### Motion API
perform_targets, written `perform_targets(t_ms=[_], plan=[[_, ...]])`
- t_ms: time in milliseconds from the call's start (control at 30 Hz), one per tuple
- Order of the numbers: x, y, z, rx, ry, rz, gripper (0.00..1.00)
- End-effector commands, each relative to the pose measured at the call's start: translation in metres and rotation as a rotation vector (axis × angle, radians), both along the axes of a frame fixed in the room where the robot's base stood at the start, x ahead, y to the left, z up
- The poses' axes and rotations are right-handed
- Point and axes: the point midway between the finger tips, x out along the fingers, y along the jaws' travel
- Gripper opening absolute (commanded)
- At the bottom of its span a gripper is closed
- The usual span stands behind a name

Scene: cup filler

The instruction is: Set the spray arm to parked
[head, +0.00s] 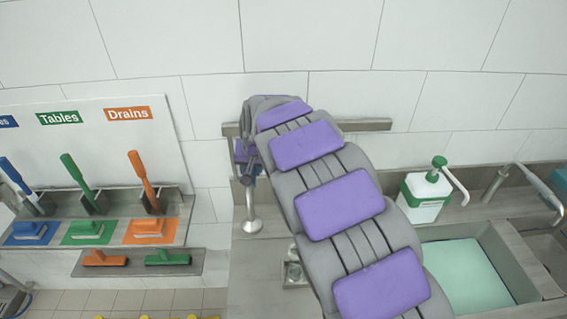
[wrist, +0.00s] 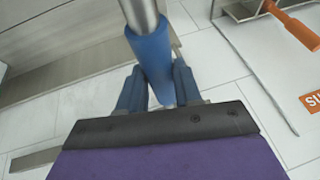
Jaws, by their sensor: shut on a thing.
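The spray arm (wrist: 142,14) shows in the wrist view as a metal tube with a blue grip (wrist: 152,52), coming down from the top edge. My gripper (wrist: 158,72) has its two blue fingers either side of this grip and is shut on it. In the head view a metal post on a round base (head: 251,205) stands on the counter below the far end of my arm. The rest of the spray arm is hidden or out of view.
At left, a wall rack (head: 90,200) holds blue, green and orange brushes under signs. At right are a white and green pump bottle (head: 424,195), a sink with pale green liquid (head: 468,270) and a metal tap (head: 496,184). The tiled wall is close behind.

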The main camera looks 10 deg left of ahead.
Motion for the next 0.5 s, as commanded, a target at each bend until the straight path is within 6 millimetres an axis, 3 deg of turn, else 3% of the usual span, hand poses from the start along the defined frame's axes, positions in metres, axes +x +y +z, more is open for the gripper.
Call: perform_targets(t_ms=[33, 200, 500], plan=[[-0.002, 0.013, 0.004, 0.004, -0.009, 0.005, 0.0], [-0.01, 0.037, 0.002, 0.004, -0.007, 0.002, 0.0], [-0.015, 0.054, 0.002, 0.005, -0.004, -0.002, 0.0]])
